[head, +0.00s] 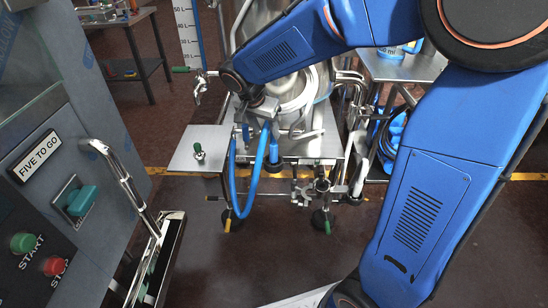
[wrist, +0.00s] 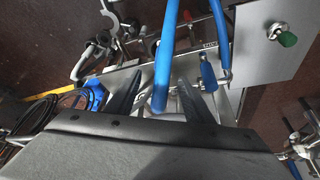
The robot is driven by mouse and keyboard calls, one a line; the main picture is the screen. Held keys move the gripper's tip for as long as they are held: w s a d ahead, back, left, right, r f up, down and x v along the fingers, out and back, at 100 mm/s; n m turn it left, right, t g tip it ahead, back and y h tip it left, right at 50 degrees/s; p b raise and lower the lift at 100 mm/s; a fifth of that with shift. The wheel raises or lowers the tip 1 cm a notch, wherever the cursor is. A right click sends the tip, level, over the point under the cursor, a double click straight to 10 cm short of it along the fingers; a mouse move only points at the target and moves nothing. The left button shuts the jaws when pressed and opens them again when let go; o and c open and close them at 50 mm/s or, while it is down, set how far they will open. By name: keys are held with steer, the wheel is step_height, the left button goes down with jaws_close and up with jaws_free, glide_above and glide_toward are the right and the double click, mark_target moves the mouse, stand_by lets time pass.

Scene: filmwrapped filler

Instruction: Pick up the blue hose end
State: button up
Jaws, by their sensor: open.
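The blue hose (head: 240,212) hangs in a U-shaped loop at the front of the steel machine. In the wrist view one thick leg of the blue hose (wrist: 163,70) runs down between the two dark fingers of my gripper (wrist: 158,88). The fingers stand apart, one on each side of the hose, with gaps visible. In the head view my gripper (head: 264,112) is at the top of the hose's right leg. The other leg (wrist: 220,45) rises beside a small steel plate.
A steel plate with a green-topped knob (head: 198,153) is left of the hose. A control cabinet (head: 60,190) with a metal handle stands at left. A side table (head: 405,68) and coiled blue hose (head: 392,135) are at right. Floor in front is clear.

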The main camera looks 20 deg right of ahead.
mark_target(273, 151)
steer(key=x, duration=0.9)
steer(key=shift+d+f, duration=0.1)
steer(key=shift+f, duration=0.3)
steer(key=shift+x, duration=2.95)
steer(key=shift+w+a, duration=0.1)
steer(key=shift+a, duration=0.15)
steer(key=shift+c, duration=0.2)
jaws_close()
steer(key=shift+r, duration=0.15)
